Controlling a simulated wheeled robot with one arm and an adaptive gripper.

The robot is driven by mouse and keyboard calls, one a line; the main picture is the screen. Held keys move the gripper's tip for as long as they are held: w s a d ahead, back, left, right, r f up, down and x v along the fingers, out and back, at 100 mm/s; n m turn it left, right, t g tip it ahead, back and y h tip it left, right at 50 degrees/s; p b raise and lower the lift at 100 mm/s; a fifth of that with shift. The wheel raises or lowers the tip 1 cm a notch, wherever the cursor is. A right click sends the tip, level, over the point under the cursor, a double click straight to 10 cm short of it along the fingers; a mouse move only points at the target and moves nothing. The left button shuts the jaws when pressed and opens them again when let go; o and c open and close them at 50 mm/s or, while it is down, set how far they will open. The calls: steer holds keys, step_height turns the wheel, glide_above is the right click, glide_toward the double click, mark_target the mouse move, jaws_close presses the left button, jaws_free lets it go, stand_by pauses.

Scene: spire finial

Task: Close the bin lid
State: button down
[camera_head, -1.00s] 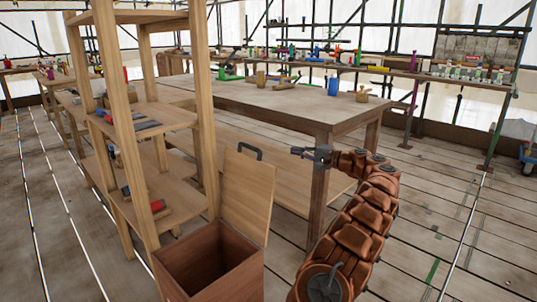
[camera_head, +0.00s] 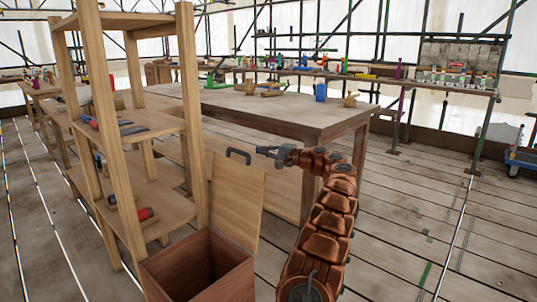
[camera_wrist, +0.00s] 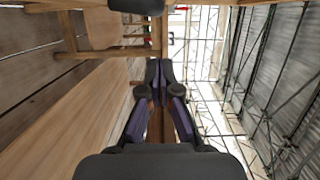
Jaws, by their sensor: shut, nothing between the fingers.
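The wooden bin (camera_head: 200,268) stands at the bottom of the head view, open at the top, and its inside looks empty. Its lid (camera_head: 237,205) stands upright at the bin's back edge, with a dark handle (camera_head: 238,155) at its top. My gripper (camera_head: 262,151) is to the right of the handle, a small gap apart from it in the picture, pointing left. It is shut and empty. The fingers also show in the wrist view (camera_wrist: 158,75), close together. A dark piece at the top edge of the wrist view may be the handle; I cannot tell.
A wooden shelf unit (camera_head: 150,127) stands left of the bin, with small items on its boards. A large worktable (camera_head: 300,113) stands behind the lid, with a blue cup (camera_head: 320,92) on it. The plank floor at the right (camera_head: 420,210) is clear.

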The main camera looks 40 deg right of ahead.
steer(key=shift+s+a+f+b, duration=0.1)
steer(key=shift+s+a+b, duration=0.1)
steer(key=shift+a+b, duration=0.45)
steer(key=shift+s+a+f+b, duration=0.1)
steer(key=shift+s+a+b, duration=0.15)
steer(key=shift+a, duration=0.75)
